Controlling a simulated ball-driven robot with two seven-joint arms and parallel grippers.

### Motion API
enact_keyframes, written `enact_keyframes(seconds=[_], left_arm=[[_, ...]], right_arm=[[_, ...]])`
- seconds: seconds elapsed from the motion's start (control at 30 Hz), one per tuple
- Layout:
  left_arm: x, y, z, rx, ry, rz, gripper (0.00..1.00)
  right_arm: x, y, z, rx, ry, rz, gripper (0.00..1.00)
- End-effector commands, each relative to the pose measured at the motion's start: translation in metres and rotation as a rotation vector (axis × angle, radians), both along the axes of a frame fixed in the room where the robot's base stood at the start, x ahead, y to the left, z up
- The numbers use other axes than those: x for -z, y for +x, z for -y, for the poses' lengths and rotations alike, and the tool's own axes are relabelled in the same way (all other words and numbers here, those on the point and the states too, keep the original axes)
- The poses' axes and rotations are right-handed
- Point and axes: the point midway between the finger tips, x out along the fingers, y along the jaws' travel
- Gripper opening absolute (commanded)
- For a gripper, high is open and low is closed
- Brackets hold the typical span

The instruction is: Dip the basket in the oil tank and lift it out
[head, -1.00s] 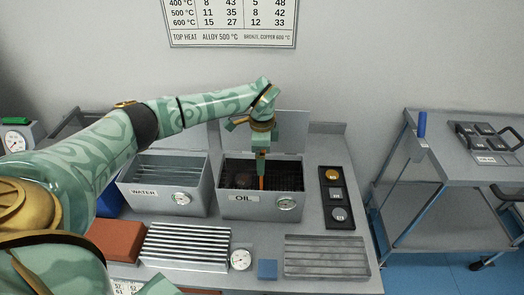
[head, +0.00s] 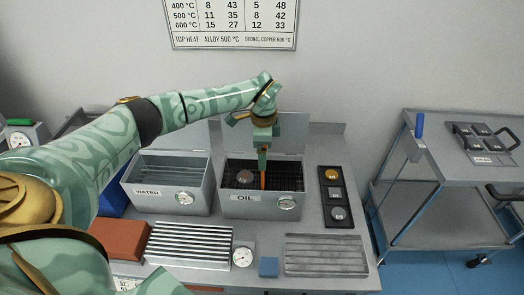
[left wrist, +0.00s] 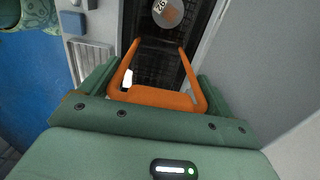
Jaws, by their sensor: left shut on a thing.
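The oil tank (head: 235,208) is a grey open box labelled OIL with a dial on its front. The dark mesh basket (left wrist: 150,55) is inside the tank walls, with a round grey sample (head: 245,176) in it. The sample also shows in the left wrist view (left wrist: 168,12). My left gripper (head: 262,168) points down over the tank and is shut on the basket's orange handle (left wrist: 165,98). The handle shows as a thin orange strip in the head view (head: 262,182). I cannot tell the oil level against the basket. My right gripper is out of view.
The water tank (head: 150,200) stands left of the oil tank. In front are a ribbed rack (head: 190,245), a dial gauge (head: 242,257), a blue block (head: 268,267) and a grooved tray (head: 325,268). A cart (head: 470,185) stands far right.

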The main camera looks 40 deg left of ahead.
Motion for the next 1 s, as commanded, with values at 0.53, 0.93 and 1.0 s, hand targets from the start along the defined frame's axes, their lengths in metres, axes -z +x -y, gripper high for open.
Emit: enact_keyframes(seconds=[0.53, 0.93, 1.0], left_arm=[[-0.068, 0.001, 0.000, 0.000, 0.000, 0.004, 0.38], [-0.088, 0.000, 0.000, 0.001, 0.000, 0.001, 0.38], [-0.088, 0.000, 0.000, 0.001, 0.001, 0.001, 0.38]], right_arm=[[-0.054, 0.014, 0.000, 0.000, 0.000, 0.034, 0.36], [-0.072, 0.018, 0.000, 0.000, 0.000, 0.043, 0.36], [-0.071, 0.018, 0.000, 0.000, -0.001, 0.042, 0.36]])
